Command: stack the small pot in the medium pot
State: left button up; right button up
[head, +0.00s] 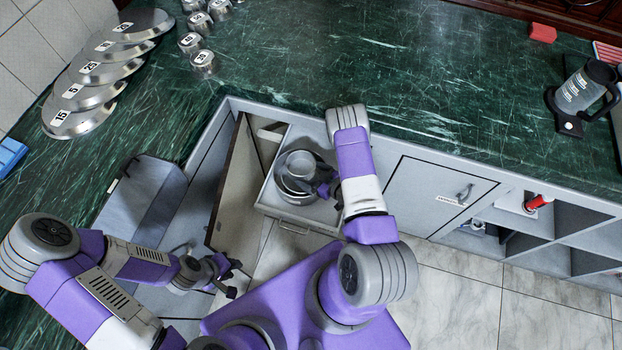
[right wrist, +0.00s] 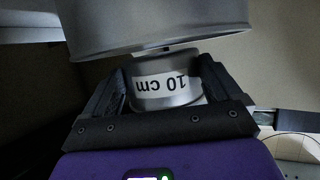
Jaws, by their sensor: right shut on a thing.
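Round grey metal pots (head: 287,184) sit close together in the pulled-out drawer, overlapping as seen from above; I cannot tell exactly how they rest. My right gripper (head: 324,188) is at their right side. In the right wrist view my right gripper (right wrist: 166,92) is shut on a small grey metal piece labelled "10 cm" (right wrist: 168,97), apparently the small pot. A wider grey pot wall (right wrist: 150,32) lies just beyond it. Much of the small pot is hidden by the fingers. My left gripper (head: 232,276) is low at the left, away from the pots, and its jaws are too small to judge.
The open drawer (head: 265,194) has a cabinet door (head: 226,185) standing open to its left. The green counter (head: 300,60) carries numbered lids (head: 85,95), several small numbered metal pieces (head: 203,60) and a dark jug-like device (head: 585,90). The tiled floor is open at right.

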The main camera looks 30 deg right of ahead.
notch_tip(320, 180, down, 2)
jog(key=shift+w+f+b, duration=0.1)
jog(key=shift+f+b, duration=0.15)
jog(key=shift+b, duration=0.1)
jog(key=shift+f+b, duration=0.5)
jog(key=shift+f, duration=0.05)
jog(key=o, duration=0.8)
jog(key=shift+s+f, duration=0.1)
jog(key=shift+s, duration=0.1)
jog(key=shift+a+r+p, duration=0.1)
jog(key=shift+r+p, duration=0.3)
jog(key=shift+p, duration=0.05)
jog(key=p+v, duration=0.1)
jog(key=v, duration=0.3)
jog(key=p+v, duration=0.1)
jog(key=v, duration=0.3)
jog(key=p+v, duration=0.1)
jog(key=v, duration=0.3)
jog(key=shift+w+r+p, duration=0.15)
jog(key=shift+r+p, duration=0.25)
